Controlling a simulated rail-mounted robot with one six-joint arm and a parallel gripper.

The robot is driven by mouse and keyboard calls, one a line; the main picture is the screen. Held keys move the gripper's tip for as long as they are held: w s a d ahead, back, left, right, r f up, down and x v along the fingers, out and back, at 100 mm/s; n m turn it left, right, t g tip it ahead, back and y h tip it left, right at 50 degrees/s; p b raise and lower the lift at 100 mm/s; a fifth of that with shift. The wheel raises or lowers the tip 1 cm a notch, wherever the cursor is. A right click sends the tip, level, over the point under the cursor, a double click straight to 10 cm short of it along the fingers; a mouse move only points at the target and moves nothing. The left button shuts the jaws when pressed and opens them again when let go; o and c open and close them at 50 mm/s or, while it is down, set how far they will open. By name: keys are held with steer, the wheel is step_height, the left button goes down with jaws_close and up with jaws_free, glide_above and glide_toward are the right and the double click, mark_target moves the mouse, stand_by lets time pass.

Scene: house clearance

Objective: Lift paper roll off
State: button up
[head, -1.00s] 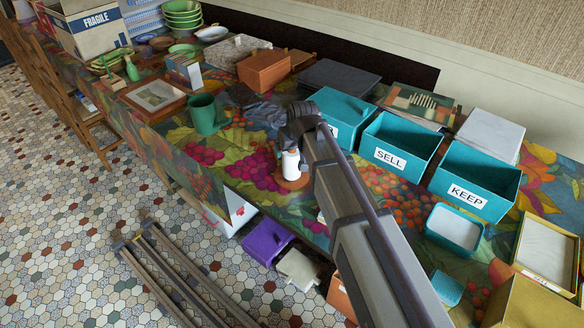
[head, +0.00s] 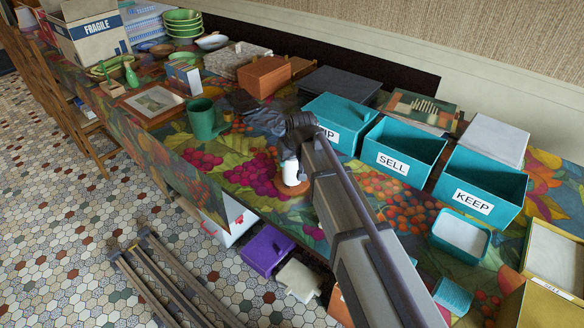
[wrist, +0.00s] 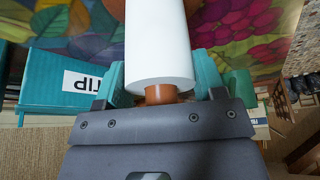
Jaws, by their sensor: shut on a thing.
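The white paper roll (head: 290,173) stands upright over a round brown base (head: 304,187) on the patterned tablecloth. My gripper (wrist: 178,85) is shut on the roll's upper end, with a teal finger on each side. In the wrist view the white roll (wrist: 158,45) runs away from my gripper past the top edge. A brown post end (wrist: 160,94) sticks out of the roll towards my palm. The roll's lower end is out of the wrist view, and I cannot tell whether it has left the base.
A teal bin (head: 340,113), a SELL bin (head: 392,165) and a KEEP bin (head: 473,202) stand to the right. A green mug (head: 202,122) and dark cloth (head: 262,112) are behind left. The table's front edge is close to the base.

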step_height(320, 180, up, 16)
steer(key=p, duration=1.6)
steer(key=shift+r, duration=0.2)
steer(key=shift+d, duration=0.1)
